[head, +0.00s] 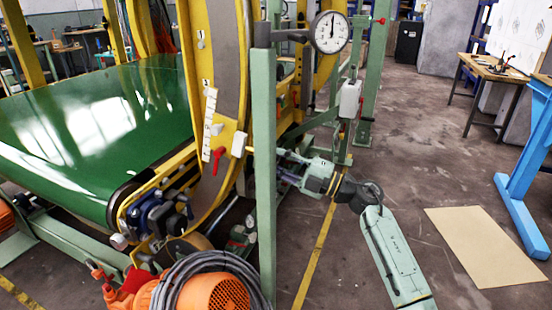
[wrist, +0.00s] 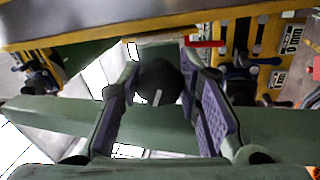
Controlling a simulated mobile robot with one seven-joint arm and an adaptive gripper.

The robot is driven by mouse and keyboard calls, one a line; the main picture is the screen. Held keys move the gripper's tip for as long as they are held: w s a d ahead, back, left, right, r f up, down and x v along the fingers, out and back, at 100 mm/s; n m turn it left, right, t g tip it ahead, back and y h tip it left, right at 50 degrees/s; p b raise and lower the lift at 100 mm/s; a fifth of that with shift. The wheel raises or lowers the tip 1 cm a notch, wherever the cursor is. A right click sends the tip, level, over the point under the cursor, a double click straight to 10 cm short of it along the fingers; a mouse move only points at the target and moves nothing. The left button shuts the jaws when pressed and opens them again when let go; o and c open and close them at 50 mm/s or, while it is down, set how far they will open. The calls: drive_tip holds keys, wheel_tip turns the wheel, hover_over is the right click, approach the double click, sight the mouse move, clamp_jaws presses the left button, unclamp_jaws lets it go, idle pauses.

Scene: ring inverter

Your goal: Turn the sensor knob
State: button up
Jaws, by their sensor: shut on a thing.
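The sensor knob (wrist: 158,80) is dark and round with a short white mark, in the middle of the wrist view in front of a green post. My gripper (wrist: 160,92) has one ridged, purple-grey finger pad on each side of the knob and is shut on it. In the head view my gripper (head: 284,174) reaches in from the right to the green upright post (head: 264,200). The knob cannot be made out there.
A dial gauge (head: 331,32) sits on an arm from the post. A yellow ring frame (head: 218,150) and green conveyor belt (head: 75,125) stand left. An orange motor with coiled cable (head: 215,290) is below. Open floor with a cardboard sheet (head: 485,245) lies right.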

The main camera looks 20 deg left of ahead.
drive_tip(key=shift+m+p, duration=0.35)
drive_tip(key=shift+m, duration=0.85)
drive_tip(key=o, duration=1.2)
drive_tip(key=v, duration=1.2)
drive_tip(key=shift+f, duration=0.1)
drive_tip(key=shift+d, duration=0.1)
